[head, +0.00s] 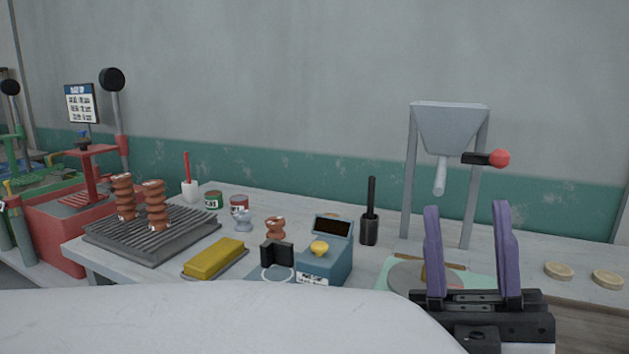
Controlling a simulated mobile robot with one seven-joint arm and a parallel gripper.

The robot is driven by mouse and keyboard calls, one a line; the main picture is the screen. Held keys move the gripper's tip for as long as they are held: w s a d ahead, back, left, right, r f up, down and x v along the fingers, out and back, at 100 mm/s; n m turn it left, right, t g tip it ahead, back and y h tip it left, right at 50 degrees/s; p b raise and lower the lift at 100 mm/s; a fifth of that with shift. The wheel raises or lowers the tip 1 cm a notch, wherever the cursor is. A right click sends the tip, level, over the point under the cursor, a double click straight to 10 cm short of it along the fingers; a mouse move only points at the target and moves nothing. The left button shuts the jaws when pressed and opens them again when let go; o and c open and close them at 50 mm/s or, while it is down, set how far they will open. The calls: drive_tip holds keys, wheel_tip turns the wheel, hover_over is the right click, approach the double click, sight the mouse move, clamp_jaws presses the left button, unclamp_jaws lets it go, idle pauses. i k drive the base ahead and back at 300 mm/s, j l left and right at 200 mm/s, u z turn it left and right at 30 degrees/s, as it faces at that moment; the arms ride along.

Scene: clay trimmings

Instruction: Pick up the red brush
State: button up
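The likely red brush (187,165) is a thin red handle standing upright in a small white holder (190,192). It is at the back left of the table, behind the ribbed grey tray. Its lower end is hidden in the holder, so I cannot tell its bristles. My gripper (468,208) is at the front right, with two purple fingers pointing up and spread apart. It is open, with nothing seen between the fingers. It is far to the right of the red handle.
The ribbed tray (190,240) bears two brown twisted pieces. Two cans, a yellow block (215,258), a blue scale (330,262) and a black-handled tool in a dark holder (369,229) stand between. A grey hopper stand (448,128) rises behind my gripper. A red press (75,220) is left.

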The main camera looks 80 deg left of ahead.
sight(187, 161)
drive_tip(key=u, duration=2.4)
drive_tip(key=i+j+u, duration=0.45)
drive_tip(key=i+j, duration=0.45)
drive_tip(key=j, duration=0.15)
